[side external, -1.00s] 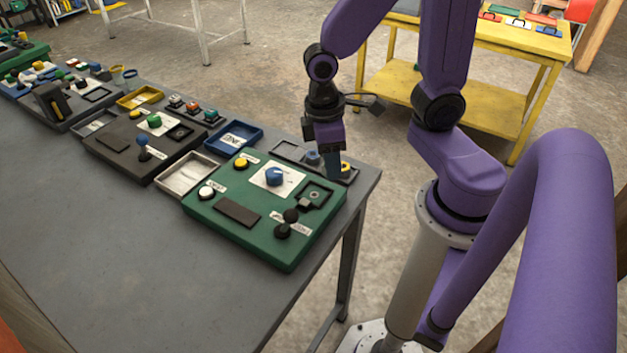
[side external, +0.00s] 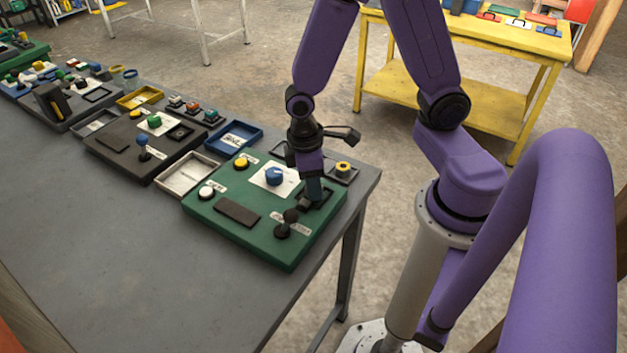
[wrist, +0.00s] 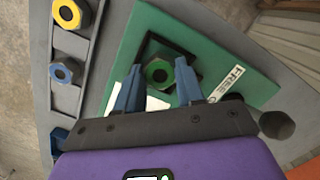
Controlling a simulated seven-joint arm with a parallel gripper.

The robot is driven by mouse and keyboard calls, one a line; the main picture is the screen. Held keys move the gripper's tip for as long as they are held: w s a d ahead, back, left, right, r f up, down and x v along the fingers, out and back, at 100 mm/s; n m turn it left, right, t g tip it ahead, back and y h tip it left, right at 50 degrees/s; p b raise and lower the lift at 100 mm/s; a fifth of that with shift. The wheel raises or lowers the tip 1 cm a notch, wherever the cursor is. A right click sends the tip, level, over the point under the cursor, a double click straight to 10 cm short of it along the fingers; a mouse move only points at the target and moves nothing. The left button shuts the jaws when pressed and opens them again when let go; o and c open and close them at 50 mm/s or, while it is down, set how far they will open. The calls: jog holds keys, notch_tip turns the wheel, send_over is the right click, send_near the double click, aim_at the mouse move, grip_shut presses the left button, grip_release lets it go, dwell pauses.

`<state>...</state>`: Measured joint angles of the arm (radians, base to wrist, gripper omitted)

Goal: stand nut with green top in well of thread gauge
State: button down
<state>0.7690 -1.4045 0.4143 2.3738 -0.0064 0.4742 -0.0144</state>
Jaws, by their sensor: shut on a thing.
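The nut with the green top (wrist: 159,71) is a dark hex nut with a green ring around its hole. My gripper (wrist: 157,80) is shut on it, with one blue finger on each side. The thread gauge (wrist: 148,44) is a black square frame on the green panel, and the nut shows within its outline. I cannot tell whether the nut rests on the well floor or is held above it. In the side view my gripper (side external: 314,196) points down at the gauge and hides the nut and most of the well.
A grey tray beside the panel holds a yellow-topped nut (wrist: 69,13) and a blue-topped nut (wrist: 65,71). The green panel (side external: 243,237) also carries a blue knob (side external: 273,175), buttons and a black lever (side external: 290,216) close to my gripper.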

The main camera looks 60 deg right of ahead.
jog(key=shift+f, duration=0.1)
jog(key=c, duration=0.7)
grip_release()
notch_tip(320, 180, up, 12)
jog(key=w, duration=0.1)
jog(key=s+r+n+t+y, duration=0.1)
jog(key=s+n, duration=0.4)
jog(key=s, duration=0.8)
jog(key=shift+s+a+r, duration=0.15)
jog(key=shift+a+r, duration=0.2)
jog(key=shift+r, duration=0.05)
